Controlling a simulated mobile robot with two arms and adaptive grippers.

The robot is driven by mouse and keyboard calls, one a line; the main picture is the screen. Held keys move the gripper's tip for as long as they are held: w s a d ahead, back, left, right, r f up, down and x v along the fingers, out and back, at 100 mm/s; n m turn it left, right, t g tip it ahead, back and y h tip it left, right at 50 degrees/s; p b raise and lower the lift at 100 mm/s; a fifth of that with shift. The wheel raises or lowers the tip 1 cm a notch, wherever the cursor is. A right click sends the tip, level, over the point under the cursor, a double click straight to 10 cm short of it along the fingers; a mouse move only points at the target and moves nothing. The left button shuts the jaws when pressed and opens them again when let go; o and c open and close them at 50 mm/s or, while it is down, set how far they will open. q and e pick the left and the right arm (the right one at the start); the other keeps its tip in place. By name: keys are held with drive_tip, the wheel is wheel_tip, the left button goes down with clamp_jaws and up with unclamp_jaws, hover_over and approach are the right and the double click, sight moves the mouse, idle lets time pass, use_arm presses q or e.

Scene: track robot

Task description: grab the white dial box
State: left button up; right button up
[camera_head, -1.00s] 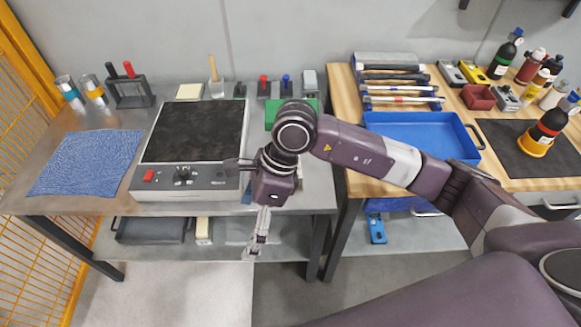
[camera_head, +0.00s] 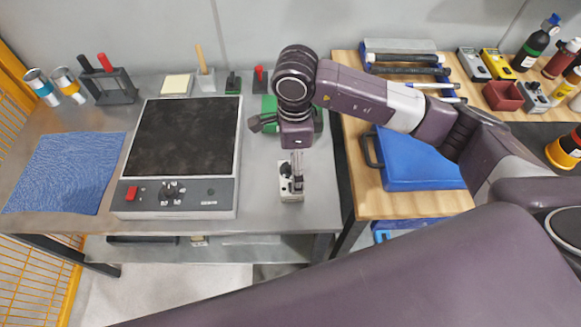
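A small white box with a black dial (camera_head: 290,196) stands on the grey metal table, right of the hot plate. My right arm reaches in from the right, and its gripper (camera_head: 297,178) points down at this box. The fingers overlap the box's upper right part in the picture. I see them nearly edge-on, so their opening and any contact with the box are unclear. The gripper hides part of the box. My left gripper is not in view.
A hot plate (camera_head: 205,190) and a blue cloth (camera_head: 65,172) lie to the left. Behind stand a black rack (camera_head: 115,92) and small switches (camera_head: 260,80). Bare metal surrounds the box's front.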

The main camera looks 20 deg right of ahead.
drive_tip(key=f, duration=0.1)
drive_tip(key=f+p, duration=0.1)
drive_tip(key=shift+s+a+f, duration=0.3)
drive_tip(key=shift+s, duration=0.1)
drive_tip(key=f, duration=0.2)
drive_tip(key=f+p, duration=0.1)
drive_tip(key=shift+w+a+f, duration=0.1)
drive_tip(key=shift+w+f, duration=0.25)
drive_tip(key=shift+f, duration=0.2)
drive_tip(key=c, duration=0.6)
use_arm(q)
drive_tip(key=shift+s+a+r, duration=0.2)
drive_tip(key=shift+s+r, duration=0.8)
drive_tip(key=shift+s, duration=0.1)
use_arm(e)
drive_tip(key=c, duration=0.8)
